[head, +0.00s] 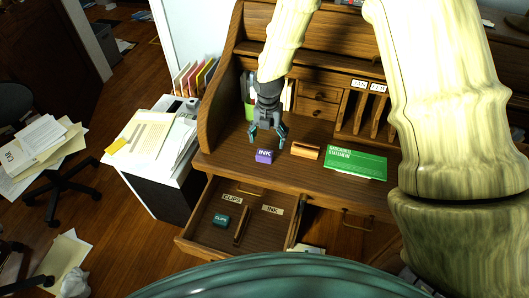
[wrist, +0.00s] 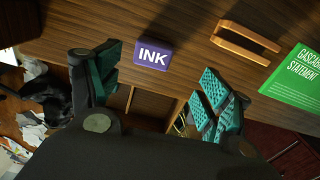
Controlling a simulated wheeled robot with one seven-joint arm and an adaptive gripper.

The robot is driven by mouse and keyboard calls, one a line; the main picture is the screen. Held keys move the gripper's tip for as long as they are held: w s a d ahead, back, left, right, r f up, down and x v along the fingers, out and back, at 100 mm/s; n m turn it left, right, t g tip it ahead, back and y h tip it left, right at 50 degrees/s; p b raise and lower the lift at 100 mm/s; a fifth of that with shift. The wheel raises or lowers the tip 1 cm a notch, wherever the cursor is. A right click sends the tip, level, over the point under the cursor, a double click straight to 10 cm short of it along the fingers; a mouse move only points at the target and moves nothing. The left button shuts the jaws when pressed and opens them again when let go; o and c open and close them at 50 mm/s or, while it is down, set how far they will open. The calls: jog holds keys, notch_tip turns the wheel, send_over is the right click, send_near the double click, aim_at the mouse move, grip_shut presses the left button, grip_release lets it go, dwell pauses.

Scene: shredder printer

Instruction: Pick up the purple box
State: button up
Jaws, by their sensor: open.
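The purple box (head: 264,156), labelled INK, sits on the desk top near its front edge. It also shows in the wrist view (wrist: 153,54), with the white INK label on the side facing the camera. My gripper (head: 267,138) is over the desk, just above and behind the box in the head view. In the wrist view my gripper (wrist: 157,85) has its two teal-padded fingers wide apart, with the box beyond them and between their lines. Nothing is held between the fingers. The box appears apart from both fingers.
An orange-brown handle-like piece (head: 305,151) and a green statement sheet (head: 356,165) lie right of the box. Below, an open drawer (head: 206,236) has CLIPS and INK labels and a teal box (head: 221,221). Wooden cubbies (head: 318,98) stand behind. A white paper-topped unit (head: 150,150) stands left.

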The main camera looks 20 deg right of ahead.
aim_at(265, 152)
jog(key=f, duration=0.2)
jog(key=a+f, duration=0.1)
jog(key=shift+w+f, duration=0.15)
jog(key=shift+w, duration=0.25)
jog(key=shift+s+d+f+p, duration=0.15)
jog(key=shift+f+p, duration=0.15)
jog(key=shift+p, duration=0.1)
jog(key=shift+f+p, duration=0.9)
jog(key=shift+f, duration=1.65)
jog(key=c, duration=1.1)
